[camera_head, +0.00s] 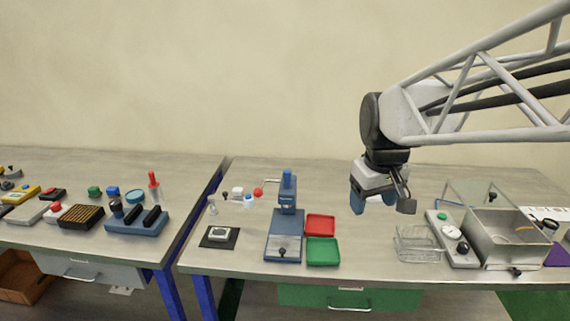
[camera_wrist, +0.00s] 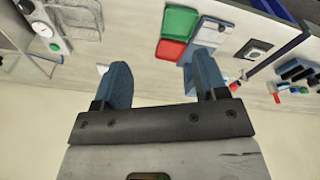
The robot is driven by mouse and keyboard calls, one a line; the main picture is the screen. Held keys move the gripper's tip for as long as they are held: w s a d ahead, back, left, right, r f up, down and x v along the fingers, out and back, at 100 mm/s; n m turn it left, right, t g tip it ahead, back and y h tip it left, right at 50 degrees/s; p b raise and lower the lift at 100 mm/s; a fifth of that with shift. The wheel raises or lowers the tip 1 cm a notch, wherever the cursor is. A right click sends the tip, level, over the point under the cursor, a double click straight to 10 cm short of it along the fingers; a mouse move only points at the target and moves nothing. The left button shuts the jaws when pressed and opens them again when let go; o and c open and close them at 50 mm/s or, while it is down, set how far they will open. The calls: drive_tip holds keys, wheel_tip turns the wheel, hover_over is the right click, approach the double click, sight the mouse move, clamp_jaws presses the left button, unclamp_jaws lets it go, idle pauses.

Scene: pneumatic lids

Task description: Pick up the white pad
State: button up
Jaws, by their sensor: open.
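A small square with a whitish face (camera_head: 219,233) lies on a dark square base at the front left of the right-hand table; it also shows in the wrist view (camera_wrist: 254,49). A small white piece (camera_wrist: 102,68) shows beside the left finger in the wrist view, partly hidden by it. I cannot tell which of these is the white pad. My gripper (camera_head: 373,199) has blue fingers and hangs above the table, right of the red tray. It is open and empty, with a wide gap between the fingers in the wrist view (camera_wrist: 161,76).
A red tray (camera_head: 320,224) and a green tray (camera_head: 323,251) stand beside a blue press (camera_head: 287,193). A wire basket (camera_head: 416,245), a control box (camera_head: 452,241) and an open metal tank (camera_head: 508,245) fill the right. Bare table lies between the trays and the basket.

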drive_tip(key=w+a+n, duration=0.2)
drive_tip(key=w+a, duration=0.2)
drive_tip(key=w, duration=0.3)
drive_tip(key=w+a+n, duration=0.2)
drive_tip(key=w+a, duration=0.2)
drive_tip(key=w, duration=0.3)
drive_tip(key=n+g, duration=0.2)
drive_tip(key=n, duration=0.7)
hover_over(238, 189)
drive_tip(key=f, duration=1.8)
drive_tip(key=shift+w+d+f, duration=0.15)
drive_tip(key=shift+d+f, duration=0.05)
drive_tip(key=shift+f, duration=0.1)
drive_tip(key=shift+a+f, duration=0.2)
drive_tip(key=shift+a, duration=0.05)
drive_tip(key=shift+f, duration=0.1)
drive_tip(key=shift+f, duration=1.2)
drive_tip(key=shift+f, duration=0.1)
drive_tip(key=shift+a+f, duration=0.1)
drive_tip(key=shift+f, duration=2.4)
